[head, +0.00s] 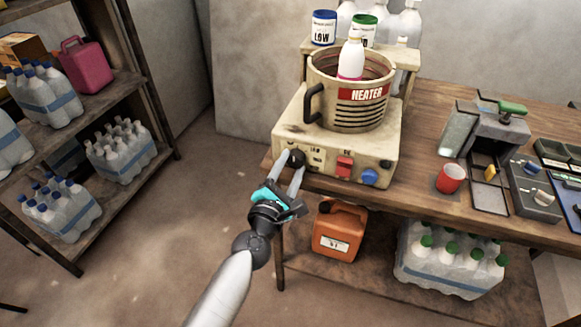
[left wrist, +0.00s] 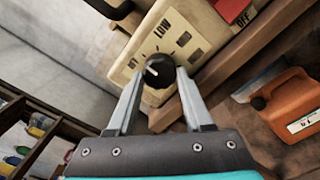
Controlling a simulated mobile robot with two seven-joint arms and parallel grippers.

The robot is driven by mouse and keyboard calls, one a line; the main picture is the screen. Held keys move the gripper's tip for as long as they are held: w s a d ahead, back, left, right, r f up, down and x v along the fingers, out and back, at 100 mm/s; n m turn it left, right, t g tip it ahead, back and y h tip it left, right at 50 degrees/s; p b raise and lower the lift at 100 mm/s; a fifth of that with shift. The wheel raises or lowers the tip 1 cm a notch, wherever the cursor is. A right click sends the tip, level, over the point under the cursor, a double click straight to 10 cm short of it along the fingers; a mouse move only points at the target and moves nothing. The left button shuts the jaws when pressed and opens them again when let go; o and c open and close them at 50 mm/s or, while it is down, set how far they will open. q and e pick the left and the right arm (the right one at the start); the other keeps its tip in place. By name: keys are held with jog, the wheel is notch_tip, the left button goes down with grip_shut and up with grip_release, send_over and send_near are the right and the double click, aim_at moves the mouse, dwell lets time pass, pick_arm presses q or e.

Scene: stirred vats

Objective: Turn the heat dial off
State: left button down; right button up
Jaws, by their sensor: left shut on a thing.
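The heat dial is a black round knob (head: 296,158) at the left end of the front panel of the cream heater base (head: 330,140). A white pointer line shows on the dial (left wrist: 158,72) in the left wrist view, with LOW and other small marks around it. My left gripper (head: 290,164) reaches up from below and is shut on the dial, with one finger on each side. The left gripper (left wrist: 158,82) also shows around the dial in the left wrist view. A heater pot (head: 350,93) with a bottle (head: 351,60) inside stands on the base. My right gripper is not in view.
A red switch (head: 344,167) and a blue knob (head: 370,177) sit right of the dial. A red cup (head: 450,178) stands on the wooden table (head: 425,165). An orange canister (head: 340,229) is below. Shelves with bottles stand at the left.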

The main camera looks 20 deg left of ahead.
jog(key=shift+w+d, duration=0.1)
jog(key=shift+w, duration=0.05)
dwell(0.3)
pick_arm(q)
jog(key=shift+c, duration=1.5)
grip_release()
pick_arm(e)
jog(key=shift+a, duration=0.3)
pick_arm(q)
jog(key=shift+s, duration=0.1)
jog(key=s+b, duration=0.1)
jog(key=s, duration=1.4)
jog(key=shift+a+b, duration=0.25)
jog(key=shift+b, duration=0.15)
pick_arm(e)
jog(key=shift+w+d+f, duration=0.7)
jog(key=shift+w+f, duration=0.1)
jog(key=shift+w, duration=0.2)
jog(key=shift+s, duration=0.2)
